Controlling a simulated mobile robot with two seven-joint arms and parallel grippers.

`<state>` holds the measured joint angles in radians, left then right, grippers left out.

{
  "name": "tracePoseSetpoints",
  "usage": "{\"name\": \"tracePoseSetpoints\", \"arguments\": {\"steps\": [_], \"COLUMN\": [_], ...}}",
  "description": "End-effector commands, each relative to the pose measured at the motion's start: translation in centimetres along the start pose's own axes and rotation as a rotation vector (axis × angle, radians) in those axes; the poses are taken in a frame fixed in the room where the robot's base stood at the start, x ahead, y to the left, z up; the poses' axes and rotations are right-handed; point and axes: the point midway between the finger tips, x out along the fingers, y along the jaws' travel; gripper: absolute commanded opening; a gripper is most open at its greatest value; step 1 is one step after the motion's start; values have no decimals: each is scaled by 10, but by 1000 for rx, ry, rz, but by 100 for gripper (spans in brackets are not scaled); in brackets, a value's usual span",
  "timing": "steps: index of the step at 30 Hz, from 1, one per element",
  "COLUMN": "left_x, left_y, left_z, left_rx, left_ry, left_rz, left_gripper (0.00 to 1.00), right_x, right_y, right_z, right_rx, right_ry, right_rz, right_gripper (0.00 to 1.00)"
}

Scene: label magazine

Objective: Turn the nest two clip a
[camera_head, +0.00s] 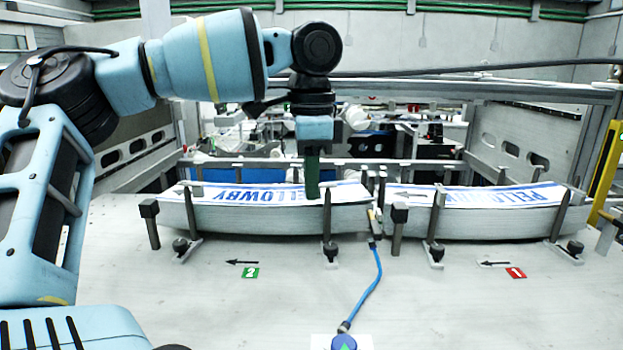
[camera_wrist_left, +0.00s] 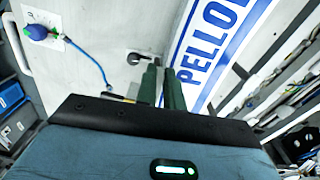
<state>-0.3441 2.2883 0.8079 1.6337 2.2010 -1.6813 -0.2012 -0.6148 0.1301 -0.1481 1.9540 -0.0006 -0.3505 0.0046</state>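Nest two, marked by a green "2" tag (camera_head: 251,272), holds a stack of PELLOWBY labels (camera_head: 270,219), also seen in the left wrist view (camera_wrist_left: 222,40). Two black-knobbed clips stand at its front edge, a left one (camera_head: 180,246) and a right one (camera_head: 331,250); I cannot tell which is clip a. A black knob also shows beyond my fingertips in the left wrist view (camera_wrist_left: 133,58). My left gripper (camera_head: 312,197) points down over the right part of the stack, near the right clip's post. Its green fingers (camera_wrist_left: 160,78) are slightly apart, with nothing visible between them. My right gripper is out of view.
Nest one, with a red "1" tag (camera_head: 515,272), holds another label stack (camera_head: 490,224) at the right. A blue hose (camera_head: 372,285) runs from between the nests to a blue fitting (camera_head: 344,342). Posts and rails surround the stacks. The front table surface (camera_head: 480,310) is mostly clear.

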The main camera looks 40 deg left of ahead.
Motion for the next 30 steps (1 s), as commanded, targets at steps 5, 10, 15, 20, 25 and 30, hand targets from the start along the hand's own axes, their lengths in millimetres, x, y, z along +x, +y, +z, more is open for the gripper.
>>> {"name": "tracePoseSetpoints", "arguments": {"steps": [5, 10, 15, 20, 25, 30], "left_x": [0, -1, -1, -1, -1, -1], "left_y": [0, 0, 2, 4, 8, 12], "left_z": [0, 0, 0, 0, -1, -3], "left_rx": [0, -8, -54, -145, -287, -450], "left_ry": [0, 1, 0, 0, 0, 1], "left_rz": [-2, -2, -3, -3, -4, -3], "left_gripper": [0, 0, 0, 0, 0, 0], "right_x": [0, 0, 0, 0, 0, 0], "right_y": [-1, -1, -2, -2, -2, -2], "right_z": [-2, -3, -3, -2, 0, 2], "right_rx": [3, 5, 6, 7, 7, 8], "right_ry": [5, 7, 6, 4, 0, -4], "right_rz": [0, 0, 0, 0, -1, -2], "right_gripper": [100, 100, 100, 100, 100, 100]}}
